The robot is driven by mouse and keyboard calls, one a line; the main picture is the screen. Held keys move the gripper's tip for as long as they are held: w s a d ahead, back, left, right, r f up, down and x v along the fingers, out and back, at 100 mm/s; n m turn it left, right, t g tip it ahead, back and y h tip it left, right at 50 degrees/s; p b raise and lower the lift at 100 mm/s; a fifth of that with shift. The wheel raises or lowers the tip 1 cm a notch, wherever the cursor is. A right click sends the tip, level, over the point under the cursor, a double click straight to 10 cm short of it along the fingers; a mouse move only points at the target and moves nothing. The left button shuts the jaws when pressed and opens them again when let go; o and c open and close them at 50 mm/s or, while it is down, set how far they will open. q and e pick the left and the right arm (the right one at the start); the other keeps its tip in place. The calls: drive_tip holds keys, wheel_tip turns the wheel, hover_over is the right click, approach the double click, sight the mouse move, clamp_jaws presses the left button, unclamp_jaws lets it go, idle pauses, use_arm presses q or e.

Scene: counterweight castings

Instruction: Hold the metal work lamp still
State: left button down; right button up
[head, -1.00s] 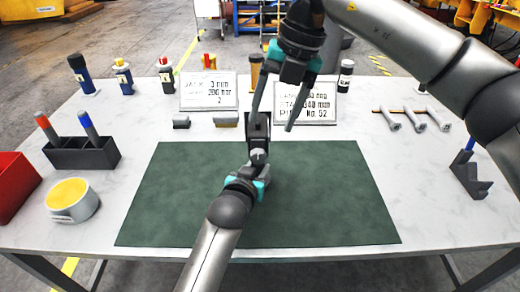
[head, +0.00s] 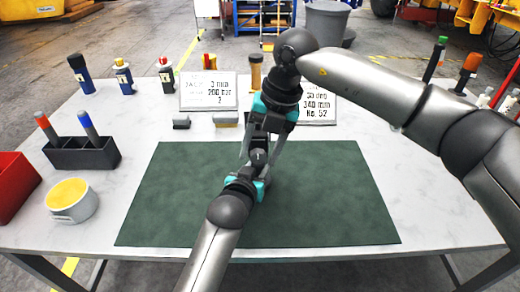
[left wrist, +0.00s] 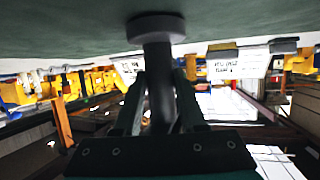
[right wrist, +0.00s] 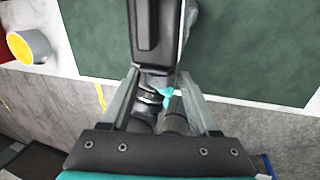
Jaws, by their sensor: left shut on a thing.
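The metal work lamp (head: 258,142) stands near the middle of the green mat (head: 190,205), mostly hidden by my grippers in the head view. The left wrist view shows its dark stem (left wrist: 159,80) and round base on the mat. My left gripper (head: 258,168) is shut on the stem from the near side. The right wrist view shows the lamp's dark upper part (right wrist: 153,30). My right gripper (head: 259,160) reaches down from above, its fingers spread on either side of the lamp's upper part. Whether they touch it is unclear.
A black holder (head: 82,153) with two markers, a yellow-topped round tin (head: 72,201) and a red bin (head: 14,185) are at the left. Bottles and two sign plates (head: 209,92) line the back. My right arm covers much of the right side. The mat's left part is clear.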

clamp_jaws()
idle(0.5)
drive_tip(key=shift+a+h, duration=0.25)
drive_tip(key=shift+h, duration=1.05)
drive_tip(key=shift+a+h, duration=0.2)
drive_tip(key=shift+h, duration=1.5)
drive_tip(key=shift+o, duration=1)
unclamp_jaws()
